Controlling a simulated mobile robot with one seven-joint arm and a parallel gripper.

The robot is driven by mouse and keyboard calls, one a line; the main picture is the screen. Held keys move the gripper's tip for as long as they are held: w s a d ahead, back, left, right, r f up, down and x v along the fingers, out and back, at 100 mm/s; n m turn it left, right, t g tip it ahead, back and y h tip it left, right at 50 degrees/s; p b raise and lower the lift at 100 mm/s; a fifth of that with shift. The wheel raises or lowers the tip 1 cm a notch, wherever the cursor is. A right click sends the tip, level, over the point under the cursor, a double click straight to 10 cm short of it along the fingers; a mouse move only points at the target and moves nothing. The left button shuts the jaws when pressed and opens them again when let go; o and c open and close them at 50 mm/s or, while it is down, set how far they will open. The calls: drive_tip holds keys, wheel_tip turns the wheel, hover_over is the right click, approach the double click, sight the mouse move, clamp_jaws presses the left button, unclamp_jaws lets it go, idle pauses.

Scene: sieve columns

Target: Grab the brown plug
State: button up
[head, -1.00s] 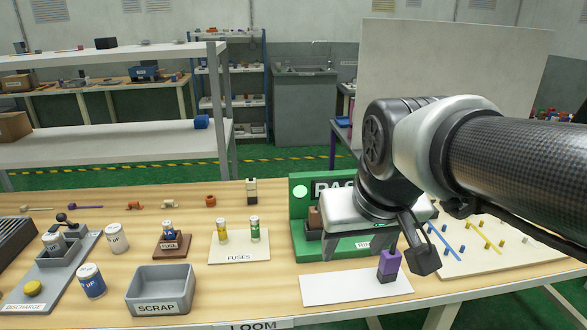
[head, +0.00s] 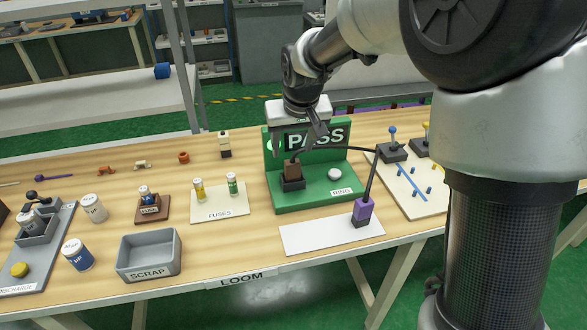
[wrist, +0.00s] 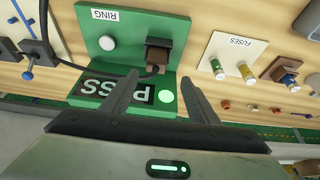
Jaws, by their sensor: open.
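The brown plug (head: 292,171) stands upright in a black socket (head: 292,185) on the green PASS stand (head: 326,199). A black cable runs from it to a purple plug (head: 363,211) over a white card. My gripper (head: 296,149) is open and empty above the brown plug, in front of the PASS panel. In the wrist view the brown plug (wrist: 158,54) lies beyond and roughly between the open fingertips (wrist: 158,84), apart from them. Part of the cable shows at the left there.
A white RING button (head: 334,174) sits right of the socket. The fuse card (head: 220,209), a SCRAP bin (head: 149,262) and a pegboard (head: 408,200) stand around the stand. The PASS panel rises close behind the plug.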

sight(292, 162)
drive_tip(key=x, duration=0.4)
drive_tip(key=shift+w+d+b+x, duration=0.15)
drive_tip(key=shift+b+x, duration=0.3)
drive_tip(key=shift+x, duration=0.9)
drive_tip(key=shift+w+d+b+x, duration=0.15)
drive_tip(key=shift+b+x, duration=0.3)
drive_tip(key=shift+x, duration=0.9)
drive_tip(key=shift+r, duration=0.1)
